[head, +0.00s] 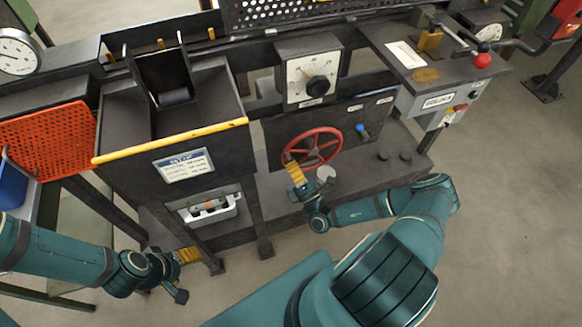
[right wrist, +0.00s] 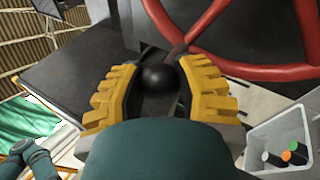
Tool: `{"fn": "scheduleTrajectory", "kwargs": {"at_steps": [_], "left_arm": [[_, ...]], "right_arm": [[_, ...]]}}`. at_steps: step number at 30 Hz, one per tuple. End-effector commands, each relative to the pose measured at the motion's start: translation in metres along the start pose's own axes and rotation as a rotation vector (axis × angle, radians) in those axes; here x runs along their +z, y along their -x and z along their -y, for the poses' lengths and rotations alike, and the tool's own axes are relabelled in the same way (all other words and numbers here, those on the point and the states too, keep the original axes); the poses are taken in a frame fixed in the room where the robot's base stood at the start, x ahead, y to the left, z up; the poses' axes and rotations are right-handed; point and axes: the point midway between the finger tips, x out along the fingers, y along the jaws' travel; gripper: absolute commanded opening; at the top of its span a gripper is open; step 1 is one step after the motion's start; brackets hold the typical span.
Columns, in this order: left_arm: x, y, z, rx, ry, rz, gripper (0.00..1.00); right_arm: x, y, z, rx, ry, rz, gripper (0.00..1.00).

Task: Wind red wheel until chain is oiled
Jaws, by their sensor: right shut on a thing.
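The red wheel (head: 315,149) is mounted on the dark front panel of the machine. My right gripper (head: 296,174) is at the wheel's lower left rim. In the right wrist view, its ridged yellow fingers (right wrist: 157,90) are shut on a round black knob (right wrist: 158,76), with the red rim and a spoke (right wrist: 268,72) just beyond. My left gripper (head: 189,255) hangs low by the machine's legs, away from the wheel; its finger gap is too small to judge. I cannot make out a chain in either view.
A dial with a black knob (head: 317,86) sits above the wheel, and a small blue knob (head: 361,129) is to its right. A grey control box (head: 437,101) and a red-balled lever (head: 482,61) are at the right. A white bin (right wrist: 283,140) shows in the wrist view.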

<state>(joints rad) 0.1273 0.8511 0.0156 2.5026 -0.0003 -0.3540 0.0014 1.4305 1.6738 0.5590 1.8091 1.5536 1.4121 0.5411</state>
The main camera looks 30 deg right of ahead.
Motion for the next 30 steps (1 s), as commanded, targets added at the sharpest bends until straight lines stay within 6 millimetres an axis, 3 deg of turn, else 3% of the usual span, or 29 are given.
{"fn": "scheduleTrajectory", "kwargs": {"at_steps": [15,16,18,30], "left_arm": [[0.0001,0.0003,-0.0001,0.000,0.000,0.000,0.63],[0.0001,0.0003,-0.0001,0.000,0.000,0.000,0.63],[0.0001,0.0003,-0.0001,0.000,0.000,0.000,0.63],[-0.0001,0.0002,-0.0001,0.000,0.000,0.000,0.63]], "right_arm": [[0.0012,-0.0006,-0.0026,0.005,-0.015,0.009,0.00],[0.0012,-0.0006,-0.0025,0.005,-0.015,0.009,0.41],[0.0013,-0.0006,-0.0023,0.005,-0.015,0.009,0.66],[0.0014,0.0041,-0.0011,0.001,-0.014,0.008,0.67]]}}
